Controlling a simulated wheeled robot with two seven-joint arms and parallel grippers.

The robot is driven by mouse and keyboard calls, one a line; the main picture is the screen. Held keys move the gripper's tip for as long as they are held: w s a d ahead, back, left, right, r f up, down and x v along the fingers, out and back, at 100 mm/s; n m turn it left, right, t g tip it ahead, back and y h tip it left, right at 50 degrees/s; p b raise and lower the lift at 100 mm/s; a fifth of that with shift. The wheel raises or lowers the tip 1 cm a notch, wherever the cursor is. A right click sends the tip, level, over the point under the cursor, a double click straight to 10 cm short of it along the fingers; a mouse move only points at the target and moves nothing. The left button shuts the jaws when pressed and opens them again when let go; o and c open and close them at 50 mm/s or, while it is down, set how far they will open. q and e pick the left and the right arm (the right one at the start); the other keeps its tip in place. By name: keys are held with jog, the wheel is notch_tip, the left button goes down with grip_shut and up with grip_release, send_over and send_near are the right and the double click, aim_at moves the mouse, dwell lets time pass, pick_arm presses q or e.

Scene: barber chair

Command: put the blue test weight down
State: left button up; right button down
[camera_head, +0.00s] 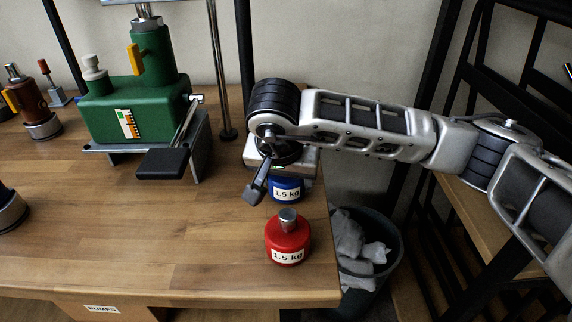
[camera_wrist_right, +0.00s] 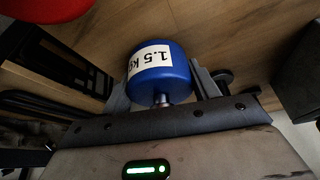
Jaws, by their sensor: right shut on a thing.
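The blue test weight (camera_head: 286,194), a short cylinder with a white "1.5 kg" label, is at the right part of the wooden table, partly hidden by my gripper. My right gripper (camera_head: 271,182) is shut on it. In the right wrist view the blue weight (camera_wrist_right: 178,76) sits between the two fingers (camera_wrist_right: 162,88), its metal knob toward the palm. I cannot tell whether its base touches the table. My left gripper is not in view.
A red 1.5 kg weight (camera_head: 288,240) stands just in front of the blue one, near the table's right edge. A green machine (camera_head: 125,110) with a black pedal (camera_head: 162,163) stands at the back left. A bin (camera_head: 385,265) is beyond the edge. The table's middle (camera_head: 150,230) is clear.

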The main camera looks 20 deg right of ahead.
dwell(0.3)
jog(key=shift+c, duration=2)
grip_release()
jog(key=shift+f, duration=0.1)
jog(key=shift+r, duration=0.3)
jog(key=shift+s+a+r, duration=0.1)
jog(key=shift+s+r, duration=0.05)
jog(key=shift+r, duration=0.2)
jog(key=v, duration=1.1)
jog(key=shift+b, duration=0.3)
